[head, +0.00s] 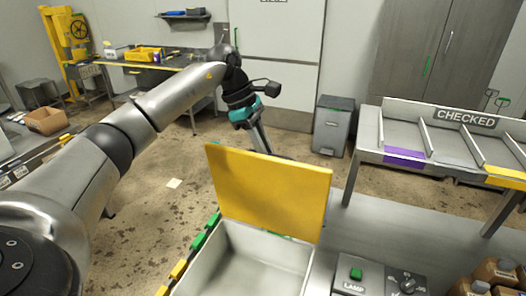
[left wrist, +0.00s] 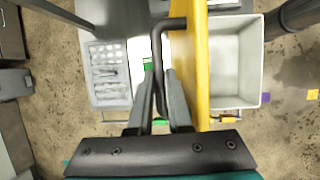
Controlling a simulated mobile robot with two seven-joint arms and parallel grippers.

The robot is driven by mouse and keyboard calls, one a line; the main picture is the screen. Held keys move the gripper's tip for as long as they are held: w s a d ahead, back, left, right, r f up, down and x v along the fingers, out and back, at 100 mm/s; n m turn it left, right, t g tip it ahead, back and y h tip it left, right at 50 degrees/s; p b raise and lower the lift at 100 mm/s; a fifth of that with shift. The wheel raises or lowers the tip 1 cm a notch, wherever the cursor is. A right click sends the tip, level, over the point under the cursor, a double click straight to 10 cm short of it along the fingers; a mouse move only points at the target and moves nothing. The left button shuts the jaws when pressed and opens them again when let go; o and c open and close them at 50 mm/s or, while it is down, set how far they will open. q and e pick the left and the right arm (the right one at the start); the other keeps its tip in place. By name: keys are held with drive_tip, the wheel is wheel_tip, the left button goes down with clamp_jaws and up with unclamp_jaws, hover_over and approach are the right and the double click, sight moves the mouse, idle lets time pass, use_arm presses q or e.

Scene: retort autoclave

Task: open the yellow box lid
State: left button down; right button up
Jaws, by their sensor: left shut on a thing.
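The yellow lid (head: 268,192) stands raised, roughly upright, at the far side of the pale box (head: 252,262). The box is open and its visible inside looks empty. In the left wrist view the lid (left wrist: 203,70) shows nearly edge-on, with the box (left wrist: 236,62) to its right. A dark bar handle (left wrist: 158,45) sticks out from the lid's left face. My left gripper (left wrist: 161,92) is shut on this handle. In the head view the left gripper (head: 259,138) is behind the lid, its fingertips hidden. My right gripper is out of view.
A control panel with a green button (head: 356,274) and a dial sits right of the box. A sorting rack marked CHECKED (head: 465,118) stands at the right. A grey bin (head: 332,127) stands on the floor beyond the lid.

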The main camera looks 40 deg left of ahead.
use_arm(q)
drive_tip(key=shift+w+a+f, duration=0.15)
drive_tip(key=shift+w+f, duration=0.15)
drive_tip(key=shift+w, duration=0.15)
drive_tip(key=shift+w+a+f, duration=0.15)
drive_tip(key=shift+w+f, duration=0.1)
drive_tip(key=shift+w, duration=0.2)
drive_tip(key=c, duration=0.8)
unclamp_jaws()
drive_tip(key=shift+w+r, duration=0.1)
drive_tip(key=shift+r, duration=0.05)
drive_tip(key=shift+c, duration=0.2)
drive_tip(key=v, duration=1.5)
drive_tip(key=shift+r, duration=0.2)
